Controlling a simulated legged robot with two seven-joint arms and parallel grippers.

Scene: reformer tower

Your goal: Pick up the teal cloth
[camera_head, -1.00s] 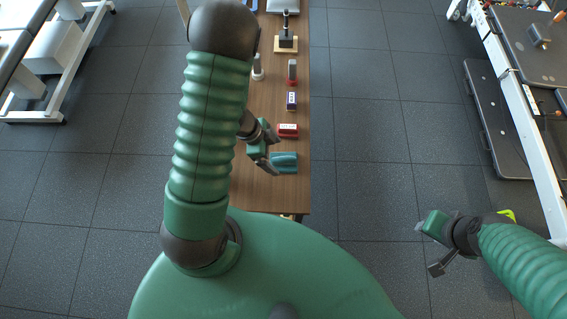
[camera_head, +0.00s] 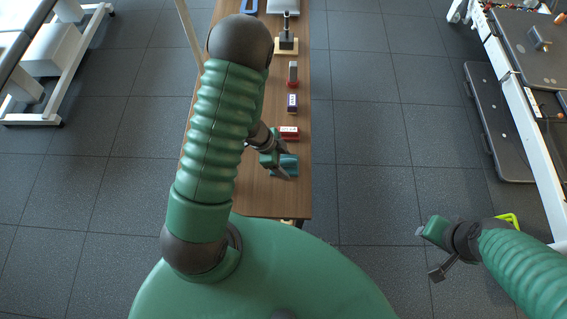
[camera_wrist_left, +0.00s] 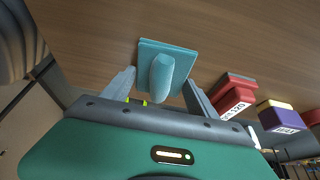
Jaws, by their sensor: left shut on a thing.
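The teal cloth (camera_head: 289,161) lies on the wooden table near its front end, partly hidden by my left gripper (camera_head: 280,168). In the left wrist view, the cloth (camera_wrist_left: 178,49) shows as a flat square with a raised fold in the middle. The fingers of my left gripper (camera_wrist_left: 161,84) stand on either side of this fold, and it is shut on the cloth. The cloth still appears to rest on the table. My right gripper (camera_head: 433,252) is open and empty, over the floor at the right, away from the table.
A red box (camera_head: 289,132) lies just behind the cloth on the table (camera_head: 250,200). A purple-and-white box (camera_head: 292,103), a grey-and-red item (camera_head: 293,73) and a black item on a wooden base (camera_head: 287,42) stand farther back. A white-framed rig (camera_head: 535,130) stands at the right.

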